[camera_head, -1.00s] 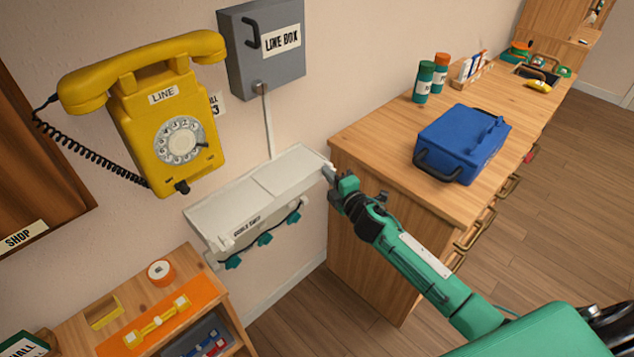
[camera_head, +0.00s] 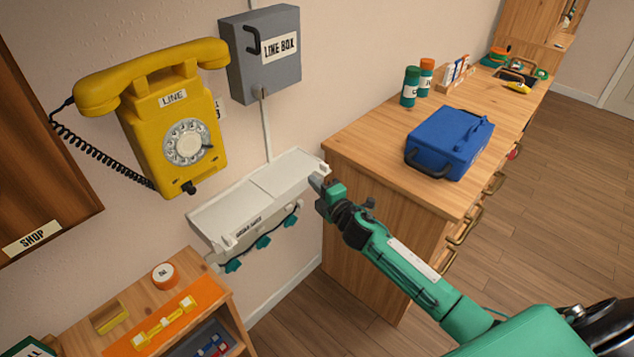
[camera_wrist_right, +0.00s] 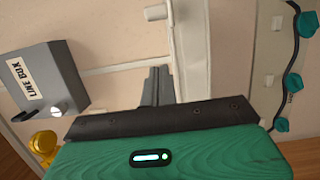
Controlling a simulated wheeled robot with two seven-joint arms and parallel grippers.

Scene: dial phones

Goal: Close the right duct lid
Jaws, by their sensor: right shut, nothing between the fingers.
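The white wall duct (camera_head: 222,247) is below the yellow phone in the head view. Its two pale lid panels lie side by side, the left one (camera_head: 228,205) and the right one (camera_head: 287,174), split by a thin seam. A dark cable with teal clips (camera_head: 263,242) runs along the front. My right gripper (camera_head: 316,183) is shut and empty, its tip at the duct's right end, close to the right panel's edge. I cannot tell if it touches. In the right wrist view its closed fingers (camera_wrist_right: 156,86) are in front of pale panels. My left gripper is not in view.
The yellow phone (camera_head: 165,125) and grey line box (camera_head: 265,85) are on the wall above. A wooden counter (camera_head: 360,150) with a blue case (camera_head: 449,142) stands right of the duct. A low shelf (camera_head: 215,290) is at lower left.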

